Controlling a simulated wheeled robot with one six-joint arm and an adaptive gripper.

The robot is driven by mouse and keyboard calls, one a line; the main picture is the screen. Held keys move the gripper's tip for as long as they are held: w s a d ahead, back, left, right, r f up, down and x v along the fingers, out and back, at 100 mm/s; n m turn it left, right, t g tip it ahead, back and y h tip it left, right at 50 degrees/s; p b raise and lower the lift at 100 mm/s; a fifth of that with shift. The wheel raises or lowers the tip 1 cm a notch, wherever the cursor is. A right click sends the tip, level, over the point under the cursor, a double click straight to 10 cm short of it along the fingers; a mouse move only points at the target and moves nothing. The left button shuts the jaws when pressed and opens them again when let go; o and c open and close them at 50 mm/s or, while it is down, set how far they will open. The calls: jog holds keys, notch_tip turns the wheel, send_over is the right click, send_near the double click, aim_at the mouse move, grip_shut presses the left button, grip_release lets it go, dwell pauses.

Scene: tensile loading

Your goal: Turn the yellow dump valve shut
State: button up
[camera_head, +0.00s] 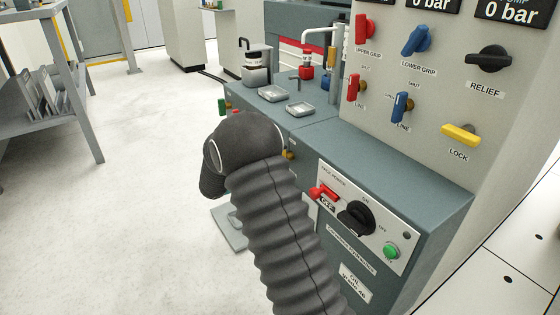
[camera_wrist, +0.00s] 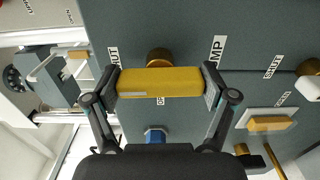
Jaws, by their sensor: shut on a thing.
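The yellow dump valve handle (camera_wrist: 160,84) lies crosswise in the wrist view, in front of a round brass stem (camera_wrist: 159,57) on a grey panel. A SHUT label (camera_wrist: 113,56) is by its left end and a partly covered label ending in UMP (camera_wrist: 217,48) by its right end. My gripper (camera_wrist: 161,86) is shut on the handle, with one finger pad against each end. In the head view my dark ribbed arm hides the gripper and this valve.
A blue handle (camera_wrist: 155,135) is just below the held one. At right are a white knob (camera_wrist: 308,87) and another yellow handle (camera_wrist: 270,123). The head view shows a control panel with a yellow LOCK handle (camera_head: 461,135); open floor (camera_head: 130,190) lies left.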

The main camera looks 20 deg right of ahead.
jog(key=shift+m, duration=0.3)
jog(key=o, duration=1)
jog(key=s+a, duration=0.2)
jog(key=a, duration=0.9)
jog(key=shift+s+a, duration=0.2)
jog(key=shift+a, duration=0.2)
